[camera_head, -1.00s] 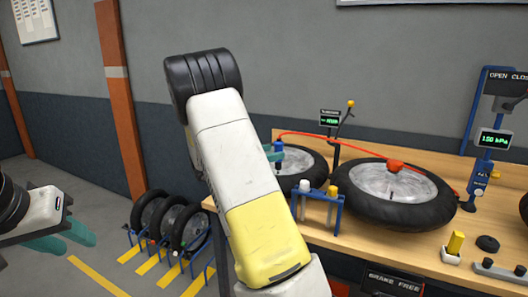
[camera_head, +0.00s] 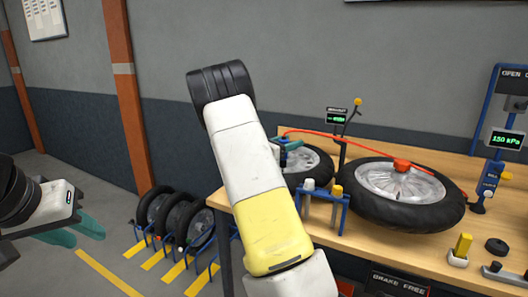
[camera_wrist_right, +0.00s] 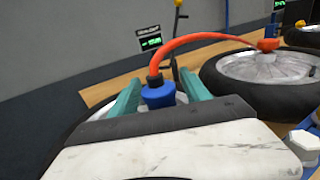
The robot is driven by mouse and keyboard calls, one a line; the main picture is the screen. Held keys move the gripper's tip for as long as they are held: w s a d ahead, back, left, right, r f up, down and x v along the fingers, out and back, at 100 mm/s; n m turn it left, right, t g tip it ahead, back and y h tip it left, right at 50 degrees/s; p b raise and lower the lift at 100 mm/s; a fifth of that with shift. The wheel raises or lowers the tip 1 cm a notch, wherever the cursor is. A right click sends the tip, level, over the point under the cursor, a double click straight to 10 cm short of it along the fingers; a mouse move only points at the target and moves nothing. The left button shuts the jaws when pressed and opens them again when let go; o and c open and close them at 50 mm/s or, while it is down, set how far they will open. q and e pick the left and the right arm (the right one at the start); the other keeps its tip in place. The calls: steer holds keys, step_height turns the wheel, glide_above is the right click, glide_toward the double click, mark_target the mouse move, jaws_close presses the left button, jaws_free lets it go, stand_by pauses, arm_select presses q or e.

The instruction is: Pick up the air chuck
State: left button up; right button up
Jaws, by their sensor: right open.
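The air chuck (camera_wrist_right: 157,95) is a blue cylinder on the end of a red-orange hose (camera_wrist_right: 205,37). In the right wrist view it sits between the teal fingers of my right gripper (camera_wrist_right: 159,88), which are apart on either side of it. I cannot tell if they touch it. My left gripper (camera_head: 88,232) is open and empty at the left, over the floor.
A large wheel (camera_head: 440,212) lies on the wooden bench (camera_head: 390,243), and the hose runs to its hub. A blue rack (camera_head: 327,197) stands at the bench's front edge. A display post (camera_head: 342,150) rises behind. Several tyres (camera_head: 155,210) stand on the floor at left.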

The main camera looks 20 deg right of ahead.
jaws_close()
